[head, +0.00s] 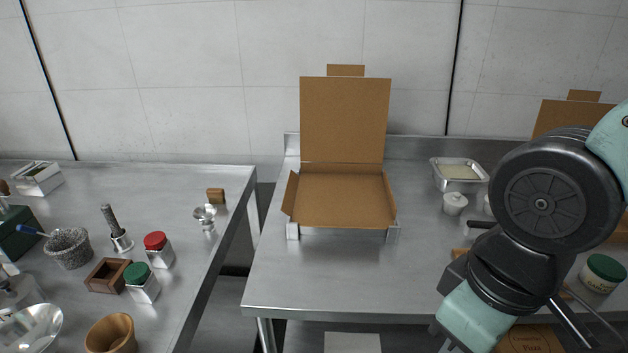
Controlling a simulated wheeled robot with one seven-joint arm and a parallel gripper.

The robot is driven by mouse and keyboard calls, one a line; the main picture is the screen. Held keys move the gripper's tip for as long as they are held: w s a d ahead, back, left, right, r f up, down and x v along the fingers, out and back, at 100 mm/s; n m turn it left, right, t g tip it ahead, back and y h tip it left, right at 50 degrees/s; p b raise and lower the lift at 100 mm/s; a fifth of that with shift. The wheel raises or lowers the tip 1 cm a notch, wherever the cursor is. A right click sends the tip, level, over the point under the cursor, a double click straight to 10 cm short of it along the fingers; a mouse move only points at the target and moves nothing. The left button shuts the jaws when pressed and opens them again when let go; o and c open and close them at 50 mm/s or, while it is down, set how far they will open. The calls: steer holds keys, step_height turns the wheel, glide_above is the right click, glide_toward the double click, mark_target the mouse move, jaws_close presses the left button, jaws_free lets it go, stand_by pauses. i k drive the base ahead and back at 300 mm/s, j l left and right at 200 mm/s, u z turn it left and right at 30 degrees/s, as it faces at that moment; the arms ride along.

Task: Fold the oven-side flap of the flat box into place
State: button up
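The flat brown cardboard box (345,200) lies open on a low metal holder (293,230) on the right-hand steel table. Its lid (345,120) stands upright at the back, with a small tab (346,70) on top. A narrow left side flap (290,194) leans outward, and a narrow right side flap (390,196) stands along the other edge. No oven shows, so I cannot tell which flap is oven-side. My arm fills the lower right, apart from the box. I cannot make out my gripper's fingertips.
A metal tray (460,172) and a white pot (454,203) stand right of the box. Another cardboard box (570,117) is partly hidden behind my arm. The left table (190,260) holds jars and bowls, across a gap. Table in front of the box is clear.

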mark_target(288, 203)
steer(key=i+j+u, duration=0.15)
steer(key=u, duration=0.25)
steer(key=i+u, duration=0.15)
steer(key=u, duration=0.2)
steer(key=i+j+u, duration=0.1)
steer(key=u, duration=0.3)
steer(key=i+l, duration=0.05)
steer(key=i, duration=0.05)
